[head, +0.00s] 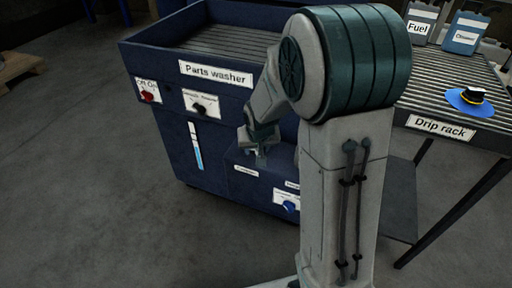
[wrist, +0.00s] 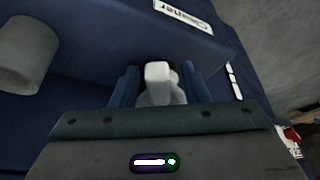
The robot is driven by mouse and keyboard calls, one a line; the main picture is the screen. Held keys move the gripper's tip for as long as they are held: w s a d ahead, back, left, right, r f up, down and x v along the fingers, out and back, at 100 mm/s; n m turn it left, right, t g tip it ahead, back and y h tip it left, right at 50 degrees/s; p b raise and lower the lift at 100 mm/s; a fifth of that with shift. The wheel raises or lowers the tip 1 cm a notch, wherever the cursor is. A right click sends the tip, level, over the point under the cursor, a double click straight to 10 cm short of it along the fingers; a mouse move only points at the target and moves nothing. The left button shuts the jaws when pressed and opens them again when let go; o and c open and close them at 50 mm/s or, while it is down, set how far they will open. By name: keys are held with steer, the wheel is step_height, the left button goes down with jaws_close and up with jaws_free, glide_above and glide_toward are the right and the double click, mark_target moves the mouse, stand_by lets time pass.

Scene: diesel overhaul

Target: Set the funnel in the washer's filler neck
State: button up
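The parts washer (head: 225,120) is a dark blue cabinet left of my arm. My gripper (head: 258,152) points down over its low front ledge. In the wrist view the blue fingers of my gripper (wrist: 160,88) are apart, with a small white-grey piece (wrist: 160,82) between them. Narrow gaps seem to show beside this piece, and I cannot tell what it is. A grey cylinder (wrist: 27,55), possibly the filler neck, stands left of the fingers. A blue, wide-rimmed piece with a black and yellow top (head: 470,98), likely the funnel, sits on the drip rack (head: 425,95).
A fuel can (head: 419,27) and a blue can labelled Cleaner (head: 464,38) stand at the back of the rack. A red switch (head: 147,96), a black knob (head: 199,109) and a blue knob (head: 289,207) are on the washer.

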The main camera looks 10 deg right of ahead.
steer(key=p+v, duration=0.2)
steer(key=v, duration=1.1)
steer(key=shift+s+r+p, duration=0.2)
steer(key=shift+r+p, duration=0.2)
steer(key=shift+s, duration=0.1)
